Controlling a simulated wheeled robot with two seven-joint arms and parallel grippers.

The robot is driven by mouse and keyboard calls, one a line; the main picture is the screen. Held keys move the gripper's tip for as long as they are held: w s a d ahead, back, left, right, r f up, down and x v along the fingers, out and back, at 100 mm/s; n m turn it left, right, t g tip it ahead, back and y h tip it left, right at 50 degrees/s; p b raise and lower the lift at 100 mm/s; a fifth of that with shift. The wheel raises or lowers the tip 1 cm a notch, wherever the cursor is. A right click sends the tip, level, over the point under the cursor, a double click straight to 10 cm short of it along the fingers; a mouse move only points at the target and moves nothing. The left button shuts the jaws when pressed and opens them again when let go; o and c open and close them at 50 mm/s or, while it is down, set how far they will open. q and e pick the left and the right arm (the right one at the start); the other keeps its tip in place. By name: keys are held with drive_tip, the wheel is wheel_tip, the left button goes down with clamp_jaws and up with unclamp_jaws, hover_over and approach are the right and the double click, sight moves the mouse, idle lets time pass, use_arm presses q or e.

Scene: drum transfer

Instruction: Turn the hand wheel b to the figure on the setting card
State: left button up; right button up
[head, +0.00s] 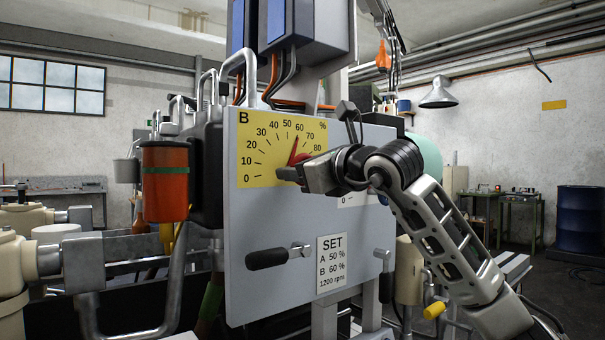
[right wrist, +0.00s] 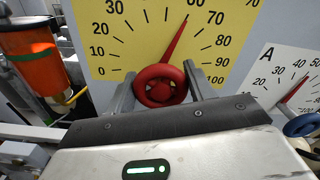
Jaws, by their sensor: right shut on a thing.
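The hand wheel b is red with a red pointer; in the head view its rim (head: 302,158) shows behind my gripper, and it is clear in the right wrist view (right wrist: 161,76). It sits on the yellow B scale plate (head: 252,145), marked in percent. The pointer (right wrist: 176,40) stands at about the 60 mark. My right gripper (head: 298,172) is shut on the wheel, one finger on each side. The setting card (head: 331,262) reads SET, A 50 %, B 60 %, 1200 rpm. My left gripper is not in view.
An orange cylinder (head: 165,185) stands left of the grey panel (head: 262,225).

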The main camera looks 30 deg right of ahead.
drive_tip(key=o, duration=1)
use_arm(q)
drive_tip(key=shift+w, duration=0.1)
use_arm(e)
drive_tip(key=shift+s, duration=0.1)
drive_tip(key=shift+s, duration=0.35)
use_arm(q)
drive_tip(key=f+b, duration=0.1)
drive_tip(key=b, duration=0.3)
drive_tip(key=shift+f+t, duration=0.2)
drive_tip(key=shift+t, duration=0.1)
use_arm(e)
drive_tip(key=s, duration=1)
drive_tip(key=s+d, duration=0.1)
drive_tip(key=s, duration=0.4)
drive_tip(key=shift+d, duration=0.1)
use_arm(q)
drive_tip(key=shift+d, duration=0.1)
